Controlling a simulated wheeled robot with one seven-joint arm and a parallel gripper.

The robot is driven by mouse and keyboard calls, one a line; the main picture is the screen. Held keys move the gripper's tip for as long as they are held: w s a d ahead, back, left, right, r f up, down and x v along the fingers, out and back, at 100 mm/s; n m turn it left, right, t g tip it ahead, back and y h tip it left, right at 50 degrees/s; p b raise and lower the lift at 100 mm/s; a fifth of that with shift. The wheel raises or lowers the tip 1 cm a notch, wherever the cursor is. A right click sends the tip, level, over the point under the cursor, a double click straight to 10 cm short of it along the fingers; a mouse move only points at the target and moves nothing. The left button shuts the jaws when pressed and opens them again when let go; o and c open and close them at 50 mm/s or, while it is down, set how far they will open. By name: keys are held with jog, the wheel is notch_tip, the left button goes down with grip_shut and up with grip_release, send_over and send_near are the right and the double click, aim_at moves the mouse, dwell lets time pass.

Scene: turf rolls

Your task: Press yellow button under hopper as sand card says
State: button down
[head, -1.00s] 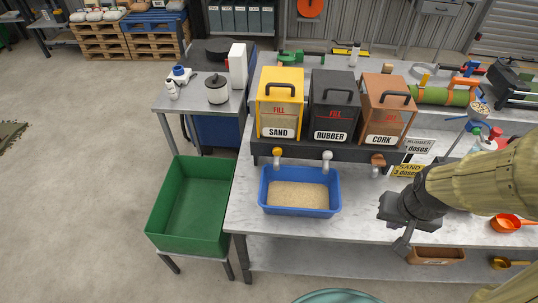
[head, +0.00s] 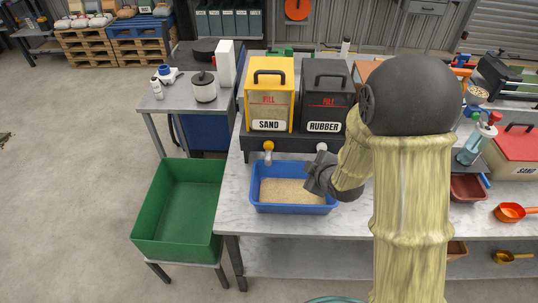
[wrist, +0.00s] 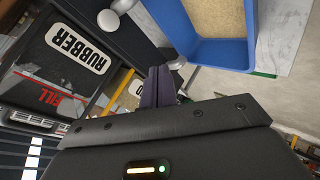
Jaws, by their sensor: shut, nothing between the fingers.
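The yellow button (head: 268,147) sits under the yellow SAND hopper (head: 269,98) at the back of the bench. A blue tray (head: 292,209) holding sand (head: 288,192) stands below. My gripper (head: 314,184) is over the tray's right part, right of and nearer than the yellow button, apart from it. In the wrist view its dark fingers (wrist: 158,88) are shut and empty, with the blue tray (wrist: 195,45) beyond them. The sand card is hidden behind my arm in the head view.
The black RUBBER hopper (head: 324,100) has a white button (head: 322,147) close to my gripper. My arm covers most of the CORK hopper's place. A green bin (head: 180,210) stands left of the bench (head: 270,225). An orange scoop (head: 512,212) lies at the right.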

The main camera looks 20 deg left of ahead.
aim_at(269, 146)
jog(key=s+a+f+n+y+b, duration=0.1)
jog(key=a+f+n+y, duration=0.1)
jog(key=a, duration=0.3)
jog(key=s+a+f+n+y+b, duration=0.1)
jog(key=a+f+n+y, duration=0.1)
jog(key=a+n, duration=0.3)
jog(key=shift+s+a+f+g+y, duration=0.15)
jog(key=shift+a+f+g+y, duration=0.25)
jog(key=shift+a+f, duration=0.35)
jog(key=w+a+p, duration=0.2)
jog(key=w, duration=0.6)
jog(key=shift+w+p, duration=0.3)
jog(key=shift+p, duration=0.05)
